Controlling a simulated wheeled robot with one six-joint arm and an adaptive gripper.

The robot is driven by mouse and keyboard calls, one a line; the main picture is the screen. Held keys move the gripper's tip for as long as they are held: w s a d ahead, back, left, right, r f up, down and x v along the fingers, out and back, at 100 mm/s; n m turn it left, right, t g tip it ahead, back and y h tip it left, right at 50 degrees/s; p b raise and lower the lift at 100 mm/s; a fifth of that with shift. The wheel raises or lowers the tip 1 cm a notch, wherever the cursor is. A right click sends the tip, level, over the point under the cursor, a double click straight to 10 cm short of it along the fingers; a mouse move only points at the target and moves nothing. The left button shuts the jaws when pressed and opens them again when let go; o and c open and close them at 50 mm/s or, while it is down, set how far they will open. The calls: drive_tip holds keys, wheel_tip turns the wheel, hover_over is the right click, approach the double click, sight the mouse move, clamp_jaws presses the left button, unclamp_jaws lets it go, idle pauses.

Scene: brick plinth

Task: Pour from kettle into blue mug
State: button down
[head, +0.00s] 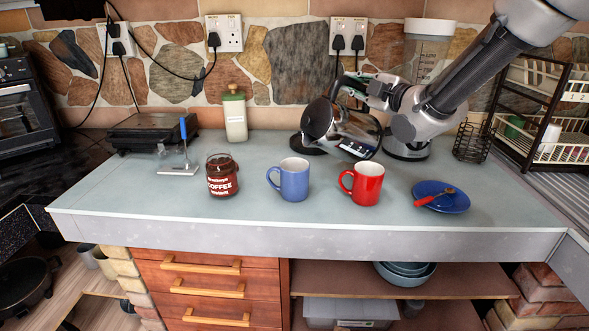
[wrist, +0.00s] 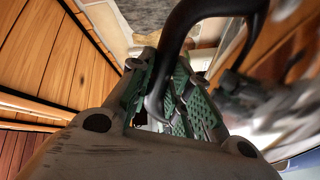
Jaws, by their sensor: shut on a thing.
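The chrome-and-black kettle (head: 350,133) hangs tilted above the back of the counter, behind and to the right of the blue mug. My gripper (head: 364,88) is shut on its black handle, which also shows as a dark curve between the fingers in the wrist view (wrist: 172,70). The blue mug (head: 294,183) stands upright on the counter with its handle to the left. The kettle is apart from the mug. The inside of the kettle is hidden, and no stream of liquid shows.
A red mug (head: 369,186) stands right of the blue one, and a coffee jar (head: 222,183) left of it. A blue plate (head: 455,204) with a red-handled utensil lies at the right. A pale canister (head: 235,120) and a wire rack (head: 541,151) stand at the back.

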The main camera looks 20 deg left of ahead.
sight(332, 102)
drive_tip(key=shift+s+a+p, duration=0.25)
drive_tip(key=shift+p, duration=0.05)
idle(0.5)
drive_tip(key=shift+s+a+r+n, duration=0.15)
drive_tip(key=shift+s+a+n, duration=0.65)
drive_tip(key=shift+n, duration=0.3)
idle(1.3)
drive_tip(key=shift+n, duration=0.9)
drive_tip(key=shift+s+a+r+p, duration=0.45)
drive_tip(key=shift+s+a, duration=0.25)
drive_tip(key=shift+s, duration=0.15)
drive_tip(key=shift+s+a+r+p, duration=0.35)
drive_tip(key=shift+s+a+p, duration=0.1)
drive_tip(key=shift+s+a, duration=0.3)
idle(2.4)
